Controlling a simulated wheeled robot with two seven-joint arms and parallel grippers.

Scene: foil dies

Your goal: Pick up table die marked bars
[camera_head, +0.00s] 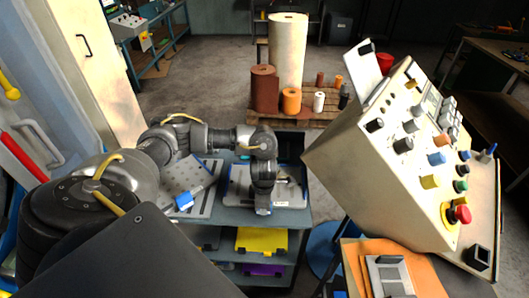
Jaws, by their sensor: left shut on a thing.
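A grey plate-like die (290,193) lies on the top of a blue-grey cart table (235,217). My left gripper (263,209) comes down from above over this die, near its left-middle part, and is shut on it. The gripper covers the part it holds, and no bars marking can be made out. A second light-grey perforated die plate (207,176) lies to the left, with a blue block (183,201) at its near edge. My right gripper is out of view.
The cart's lower shelves hold a yellow plate (262,240) and a purple plate (263,269). A large tilted control console (385,160) stands close on the right. Foil rolls (288,50) stand on a pallet behind. A pale cabinet (88,70) is at left.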

